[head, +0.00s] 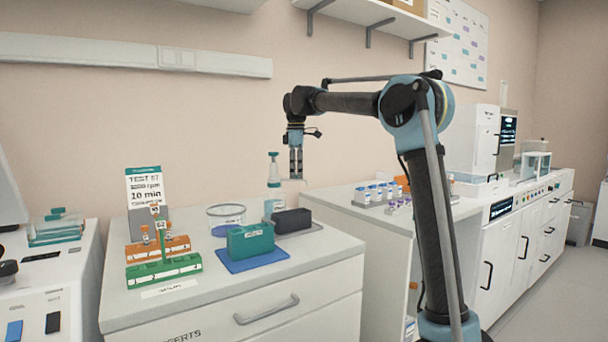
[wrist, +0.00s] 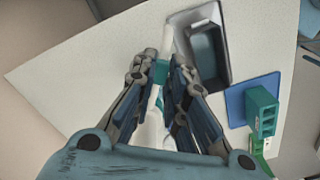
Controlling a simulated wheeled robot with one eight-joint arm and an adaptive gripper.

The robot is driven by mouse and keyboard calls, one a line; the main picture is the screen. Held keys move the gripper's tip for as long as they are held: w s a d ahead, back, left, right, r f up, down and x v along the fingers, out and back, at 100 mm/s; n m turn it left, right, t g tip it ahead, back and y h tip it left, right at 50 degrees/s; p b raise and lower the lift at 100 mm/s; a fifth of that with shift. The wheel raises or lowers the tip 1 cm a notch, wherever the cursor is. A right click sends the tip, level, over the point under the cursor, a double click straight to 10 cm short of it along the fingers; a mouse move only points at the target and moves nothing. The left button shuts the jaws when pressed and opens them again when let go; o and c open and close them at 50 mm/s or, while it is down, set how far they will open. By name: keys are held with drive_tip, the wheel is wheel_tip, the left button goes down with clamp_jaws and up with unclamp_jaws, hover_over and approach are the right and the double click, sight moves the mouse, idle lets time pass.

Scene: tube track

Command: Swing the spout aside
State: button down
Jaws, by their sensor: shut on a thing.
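The squeeze bottle (head: 273,200) stands upright at the back of the near white counter, with a teal cap on top. A thin pale spout reaches from it to the right, at the height of my fingertips. My gripper (head: 296,177) hangs pointing down just right of the bottle, above the dark tray, shut on the spout. In the wrist view my gripper (wrist: 166,66) has a teal part and a white tube between its fingers. The fingers hide much of the bottle and the exact contact.
A dark block (head: 291,221) sits in a grey tray beside the bottle. A teal rack (head: 251,241) stands on a blue mat (head: 238,266) in front. A clear round dish (head: 226,213), orange and green tube racks (head: 163,270) and a sign (head: 144,187) are left.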

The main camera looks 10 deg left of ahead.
drive_tip(key=shift+w+d, duration=0.1)
drive_tip(key=shift+w, duration=0.1)
drive_tip(key=c, duration=1.6)
unclamp_jaws()
drive_tip(key=shift+s, duration=0.1)
drive_tip(key=shift+r, duration=0.15)
wheel_tip(320, 180, up, 12)
drive_tip(key=shift+f, duration=0.2)
drive_tip(key=shift+d, duration=0.15)
